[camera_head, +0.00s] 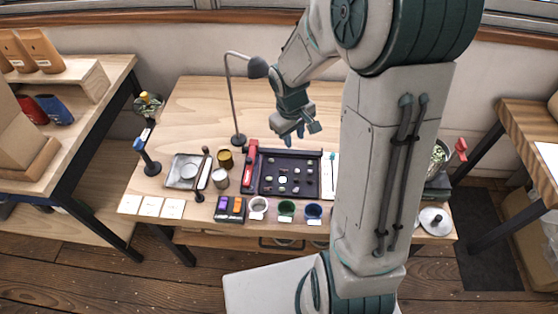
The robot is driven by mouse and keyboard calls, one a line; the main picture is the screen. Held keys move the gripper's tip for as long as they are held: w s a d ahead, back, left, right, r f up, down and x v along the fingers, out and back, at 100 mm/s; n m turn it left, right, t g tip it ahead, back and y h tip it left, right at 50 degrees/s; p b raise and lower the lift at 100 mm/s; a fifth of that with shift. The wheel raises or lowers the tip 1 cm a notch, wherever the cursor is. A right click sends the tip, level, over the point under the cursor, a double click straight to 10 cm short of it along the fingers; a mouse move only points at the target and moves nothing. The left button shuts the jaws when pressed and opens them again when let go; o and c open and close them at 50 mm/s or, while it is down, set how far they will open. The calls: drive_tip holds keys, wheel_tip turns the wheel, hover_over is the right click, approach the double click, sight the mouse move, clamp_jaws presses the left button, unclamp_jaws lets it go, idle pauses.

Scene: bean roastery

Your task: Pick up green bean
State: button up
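Several small beans lie spread out on a dark sorting tray (309,190) in the middle of the wooden table. They are pale, greenish or dark, and too small here for me to tell surely which one is the green bean. My gripper (292,139) hangs pointing down above the table, just behind the tray's back edge and apart from the beans. I see nothing held in it, but its fingers are too small to show whether they are open or shut.
White, green and blue cups (286,208) stand along the tray's front. A lamp (236,100) rises at its back left. A red-ended tool (250,160) lies along its left side. A scale tray (184,170) stands further left. The table's back is clear.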

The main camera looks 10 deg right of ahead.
sight(283, 178)
drive_tip(key=w+f+b, duration=0.1)
drive_tip(key=f+b, duration=0.1)
drive_tip(key=f, duration=0.6)
drive_tip(key=w+a+f+n+b, duration=0.1)
drive_tip(key=w+f+b, duration=0.1)
drive_tip(key=f, duration=0.6)
drive_tip(key=w+f+n+g+y+b, duration=0.1)
drive_tip(key=f+b, duration=0.2)
drive_tip(key=f, duration=0.6)
drive_tip(key=shift+w+a, duration=0.15)
drive_tip(key=shift+a, duration=0.2)
clamp_jaws()
